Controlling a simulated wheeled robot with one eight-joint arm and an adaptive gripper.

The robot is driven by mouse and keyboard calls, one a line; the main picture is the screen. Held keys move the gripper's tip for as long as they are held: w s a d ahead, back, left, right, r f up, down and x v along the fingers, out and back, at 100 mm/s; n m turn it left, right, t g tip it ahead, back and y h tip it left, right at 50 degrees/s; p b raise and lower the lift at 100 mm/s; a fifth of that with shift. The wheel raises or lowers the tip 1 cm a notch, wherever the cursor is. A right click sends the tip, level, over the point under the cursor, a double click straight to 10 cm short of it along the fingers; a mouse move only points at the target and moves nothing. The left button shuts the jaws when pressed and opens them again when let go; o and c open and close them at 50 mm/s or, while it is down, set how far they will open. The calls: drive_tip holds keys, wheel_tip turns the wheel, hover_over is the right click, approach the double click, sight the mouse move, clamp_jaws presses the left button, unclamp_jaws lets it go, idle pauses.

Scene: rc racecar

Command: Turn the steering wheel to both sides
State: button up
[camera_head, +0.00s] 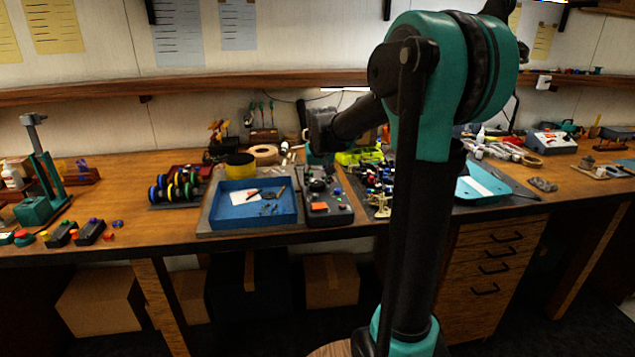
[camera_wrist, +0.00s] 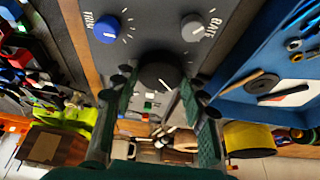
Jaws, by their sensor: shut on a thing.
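The steering wheel is a dark round knob (camera_wrist: 159,70) on a dark grey control box, seen in the wrist view. My gripper (camera_wrist: 157,84) has one green finger on each side of it and is shut on it. The box (camera_head: 341,215) stands on the workbench in the head view, with an orange patch and small coloured buttons. In the head view my gripper (camera_head: 320,163) is over the rear part of the box, and the wheel cannot be made out there. A blue TRIM knob (camera_wrist: 106,29) and a grey RATE knob (camera_wrist: 192,27) sit beyond the wheel in the wrist view.
A blue tray (camera_head: 240,222) with small tools stands close left of the box. Small dark and coloured parts (camera_head: 375,180) lie close to its right. A yellow roll (camera_head: 240,165) stands behind the tray. The bench's front edge is just before the box.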

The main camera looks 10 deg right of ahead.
idle(0.3)
drive_tip(key=o, duration=1.2)
drive_tip(key=shift+c, duration=0.2)
drive_tip(key=shift+r, duration=0.1)
drive_tip(key=v, duration=1.2)
drive_tip(key=shift+a, duration=0.1)
